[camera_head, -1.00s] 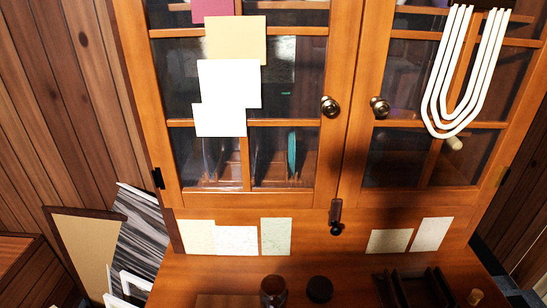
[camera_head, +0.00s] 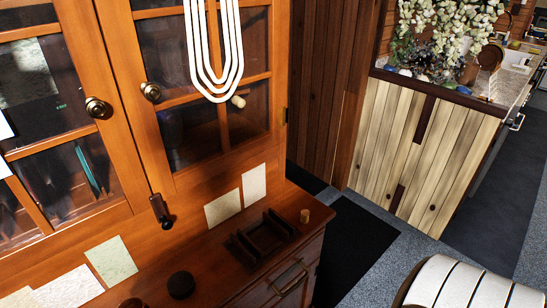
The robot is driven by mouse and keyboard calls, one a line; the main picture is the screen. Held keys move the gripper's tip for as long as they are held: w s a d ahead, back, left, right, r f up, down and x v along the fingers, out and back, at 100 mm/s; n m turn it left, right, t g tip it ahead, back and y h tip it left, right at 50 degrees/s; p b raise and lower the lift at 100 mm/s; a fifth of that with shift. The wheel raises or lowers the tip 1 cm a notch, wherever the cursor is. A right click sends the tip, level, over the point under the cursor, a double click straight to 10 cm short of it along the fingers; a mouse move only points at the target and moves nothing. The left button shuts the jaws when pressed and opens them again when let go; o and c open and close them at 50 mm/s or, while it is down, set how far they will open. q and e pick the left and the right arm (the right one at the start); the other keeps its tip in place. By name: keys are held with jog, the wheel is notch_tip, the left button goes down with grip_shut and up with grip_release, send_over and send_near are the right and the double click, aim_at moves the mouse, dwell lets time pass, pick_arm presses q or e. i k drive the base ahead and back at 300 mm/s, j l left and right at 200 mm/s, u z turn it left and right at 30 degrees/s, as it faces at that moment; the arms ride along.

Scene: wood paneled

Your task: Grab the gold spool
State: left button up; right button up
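A small tan-gold cylinder (camera_head: 304,216) stands upright on the wooden cabinet's counter, near its right end. It is too small to tell for certain that it is the gold spool. It stands just right of a dark divided tray (camera_head: 262,243). No other gold spool is clear in this view. Neither of my grippers is in view.
The cabinet's counter (camera_head: 226,278) also holds a dark round object (camera_head: 181,285). Glass doors with knobs rise behind it. A white slatted rounded object (camera_head: 470,285) is at lower right. Floor (camera_head: 425,250) shows between the cabinet and a plank-sided counter (camera_head: 415,150).

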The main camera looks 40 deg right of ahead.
aim_at(305, 213)
jog(key=z, duration=1.55)
